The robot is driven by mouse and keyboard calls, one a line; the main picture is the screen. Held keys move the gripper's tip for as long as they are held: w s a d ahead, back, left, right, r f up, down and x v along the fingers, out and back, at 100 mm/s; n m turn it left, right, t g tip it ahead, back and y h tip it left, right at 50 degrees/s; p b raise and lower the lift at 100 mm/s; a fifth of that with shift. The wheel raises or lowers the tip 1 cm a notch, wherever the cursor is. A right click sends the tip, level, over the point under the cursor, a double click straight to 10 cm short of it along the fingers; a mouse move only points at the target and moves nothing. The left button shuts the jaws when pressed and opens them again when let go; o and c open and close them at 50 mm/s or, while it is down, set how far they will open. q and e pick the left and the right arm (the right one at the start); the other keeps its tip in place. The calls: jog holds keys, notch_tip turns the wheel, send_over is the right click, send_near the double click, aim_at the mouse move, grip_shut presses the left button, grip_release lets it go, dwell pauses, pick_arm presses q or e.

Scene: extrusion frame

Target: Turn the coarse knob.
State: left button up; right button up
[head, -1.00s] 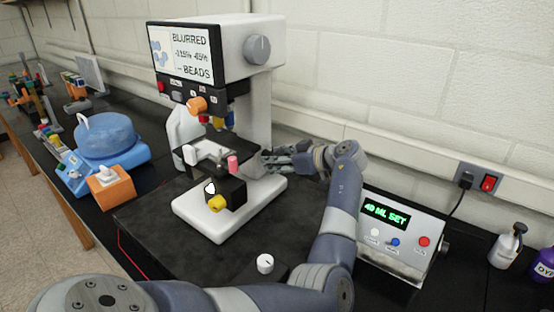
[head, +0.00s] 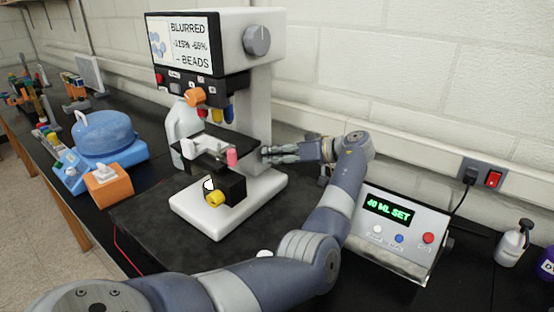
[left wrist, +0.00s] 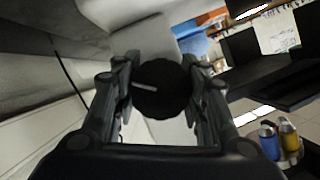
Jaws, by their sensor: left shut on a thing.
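The white microscope (head: 264,100) stands on the dark bench mat, and its screen (head: 187,41) reads BLURRED and BEADS. My left gripper (head: 270,153) reaches the microscope's right side, low behind the stage. In the left wrist view, my left gripper (left wrist: 160,85) has a finger on each side of a round black knob (left wrist: 160,95) with a pale mark line and is shut on it. This looks like the coarse knob. My right gripper is not in view.
A grey knob (head: 257,40) sits on the microscope's upper side. A control box (head: 395,227) reading 40 ML SET stands right of my arm. A blue round device (head: 104,135) and an orange block (head: 110,188) stand left. The wall is close behind my gripper.

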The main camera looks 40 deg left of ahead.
aim_at(286, 154)
pick_arm(q)
jog(key=shift+m+g+b, duration=0.35)
jog(key=shift+m+g, duration=0.15)
jog(key=shift+m, duration=0.1)
jog(key=shift+r, duration=0.15)
jog(key=o, duration=1.1)
jog(key=shift+v, duration=3.75)
